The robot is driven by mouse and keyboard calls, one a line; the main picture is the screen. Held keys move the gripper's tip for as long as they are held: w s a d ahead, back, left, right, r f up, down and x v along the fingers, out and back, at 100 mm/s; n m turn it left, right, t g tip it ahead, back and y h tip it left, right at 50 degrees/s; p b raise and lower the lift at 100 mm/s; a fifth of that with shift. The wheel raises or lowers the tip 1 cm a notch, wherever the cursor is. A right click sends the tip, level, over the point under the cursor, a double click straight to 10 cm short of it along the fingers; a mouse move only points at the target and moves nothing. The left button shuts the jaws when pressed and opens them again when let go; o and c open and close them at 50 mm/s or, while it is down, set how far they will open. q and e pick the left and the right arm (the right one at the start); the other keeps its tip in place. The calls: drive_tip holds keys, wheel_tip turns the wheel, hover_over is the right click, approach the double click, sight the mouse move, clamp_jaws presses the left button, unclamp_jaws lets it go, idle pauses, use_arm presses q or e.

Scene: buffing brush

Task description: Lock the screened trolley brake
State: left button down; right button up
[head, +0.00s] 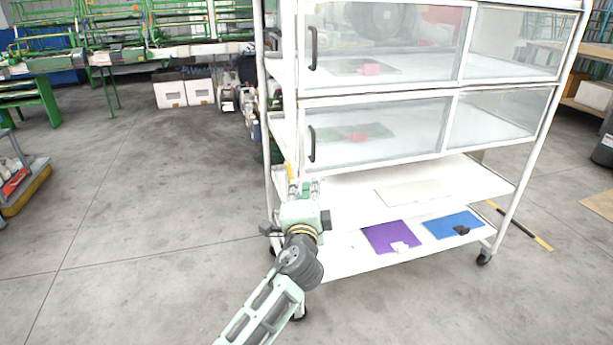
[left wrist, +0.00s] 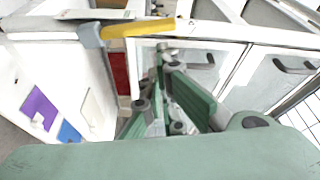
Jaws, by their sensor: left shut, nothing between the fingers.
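The white trolley (head: 400,92) has translucent screen panels over its upper two shelves and fills the centre and right of the head view. A yellow lever (left wrist: 140,27) on a grey hub, likely the brake, shows at the top of the left wrist view, beside a white post. In the head view a small yellow piece shows just above my left gripper (head: 304,186), which is at the trolley's near left post. The gripper is shut and empty; its green fingers (left wrist: 172,92) appear below the lever in the wrist view, apart from it. My right gripper is out of view.
Open lower shelves hold a purple mat (head: 385,238), a blue mat (head: 445,225) and a pale sheet (head: 413,193). Dark handles (head: 312,48) stick out from the screens. Castors (head: 484,258) stand under the trolley. The floor (head: 130,220) to the left is clear.

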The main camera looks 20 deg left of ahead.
use_arm(q)
drive_tip(key=x, duration=0.6)
drive_tip(key=shift+b, duration=0.4)
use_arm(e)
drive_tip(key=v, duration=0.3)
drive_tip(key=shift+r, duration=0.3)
use_arm(q)
drive_tip(key=shift+a+f, duration=0.1)
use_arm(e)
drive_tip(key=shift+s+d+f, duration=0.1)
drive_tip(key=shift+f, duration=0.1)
